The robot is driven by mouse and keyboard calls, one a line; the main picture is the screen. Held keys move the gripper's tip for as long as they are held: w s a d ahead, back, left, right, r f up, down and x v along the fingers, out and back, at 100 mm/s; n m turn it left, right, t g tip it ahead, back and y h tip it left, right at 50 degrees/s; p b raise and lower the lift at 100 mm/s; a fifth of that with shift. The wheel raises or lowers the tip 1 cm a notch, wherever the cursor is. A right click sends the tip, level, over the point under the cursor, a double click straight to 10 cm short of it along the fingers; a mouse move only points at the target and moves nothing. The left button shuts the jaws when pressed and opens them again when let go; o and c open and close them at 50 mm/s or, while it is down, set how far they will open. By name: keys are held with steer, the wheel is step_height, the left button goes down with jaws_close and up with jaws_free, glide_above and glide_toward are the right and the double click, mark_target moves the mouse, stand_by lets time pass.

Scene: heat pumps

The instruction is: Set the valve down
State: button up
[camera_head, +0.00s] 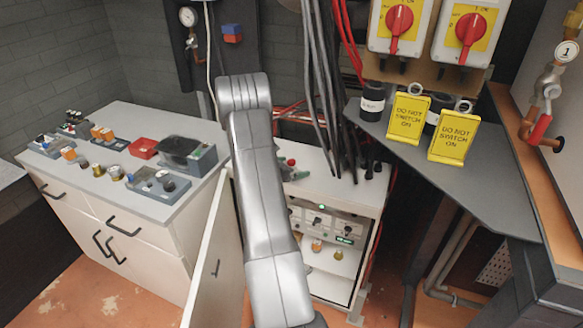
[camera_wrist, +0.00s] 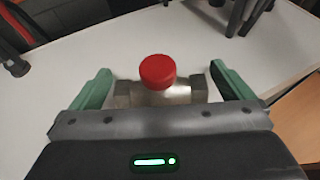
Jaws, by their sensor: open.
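The valve (camera_wrist: 160,95) is a metal body with wide ends and a round red cap on top. In the wrist view it sits on the white top of the small cabinet (camera_wrist: 262,45). My gripper (camera_wrist: 160,68) is open, with one green finger on each side of the valve. A gap shows beside each end of the valve, and neither finger appears to press on it. In the head view, my arm hides most of the gripper; a small red spot (camera_head: 291,162) beside the arm looks like the valve's cap.
Black cables (camera_head: 335,90) hang down onto the right and back of the cabinet top. The cabinet's white door (camera_head: 210,260) stands open. A workbench (camera_head: 125,118) with several parts is on the left. A grey shelf (camera_head: 460,185) with yellow tags is on the right.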

steer(key=b+v, duration=0.3)
steer(key=v, duration=0.9)
steer(key=shift+r, duration=0.2)
